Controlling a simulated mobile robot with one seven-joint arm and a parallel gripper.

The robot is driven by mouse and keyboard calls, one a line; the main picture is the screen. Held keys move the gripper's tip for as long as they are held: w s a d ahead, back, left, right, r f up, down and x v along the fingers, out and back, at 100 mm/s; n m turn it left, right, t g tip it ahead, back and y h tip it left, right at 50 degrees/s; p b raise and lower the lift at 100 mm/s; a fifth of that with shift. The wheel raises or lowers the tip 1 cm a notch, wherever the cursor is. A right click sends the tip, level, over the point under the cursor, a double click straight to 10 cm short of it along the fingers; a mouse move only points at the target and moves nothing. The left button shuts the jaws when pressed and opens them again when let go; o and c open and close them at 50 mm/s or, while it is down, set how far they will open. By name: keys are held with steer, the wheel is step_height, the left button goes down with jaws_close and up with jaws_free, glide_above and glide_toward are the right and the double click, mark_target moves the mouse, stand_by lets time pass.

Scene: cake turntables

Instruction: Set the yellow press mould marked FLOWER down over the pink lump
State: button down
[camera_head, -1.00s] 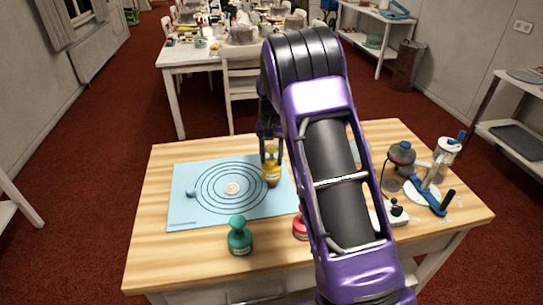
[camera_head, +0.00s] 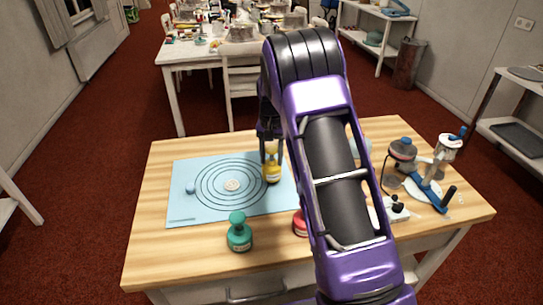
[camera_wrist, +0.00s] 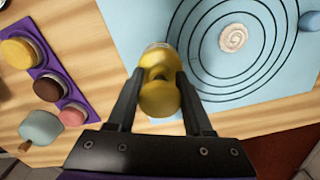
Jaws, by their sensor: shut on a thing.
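The yellow press mould (camera_head: 272,173) is held by my gripper (camera_head: 270,145) over the right part of the blue mat. In the wrist view the mould (camera_wrist: 158,97) sits between the two fingers of my gripper (camera_wrist: 160,85). Its FLOWER mark cannot be read. A pale, pinkish lump (camera_head: 231,185) with a swirled top lies at the middle of the mat's rings, left of the mould and apart from it. The lump also shows in the wrist view (camera_wrist: 232,37), up and right of the mould, uncovered. The mould's underside is hidden.
The blue ringed mat (camera_head: 190,210) also bears a small blue lump (camera_head: 190,187). A teal mould (camera_head: 239,232) and a red mould (camera_head: 300,224) stand at the front. A purple tray (camera_wrist: 82,98) holds several round pieces. A blue-handled device (camera_head: 430,185) stands at the table's right.

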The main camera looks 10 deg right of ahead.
mark_target(272, 149)
steer(key=shift+f+b, duration=0.55)
steer(key=shift+f, duration=0.5)
jaws_free()
steer(key=shift+r, duration=0.1)
steer(key=shift+r+p, duration=1.95)
steer(key=shift+r, duration=1.45)
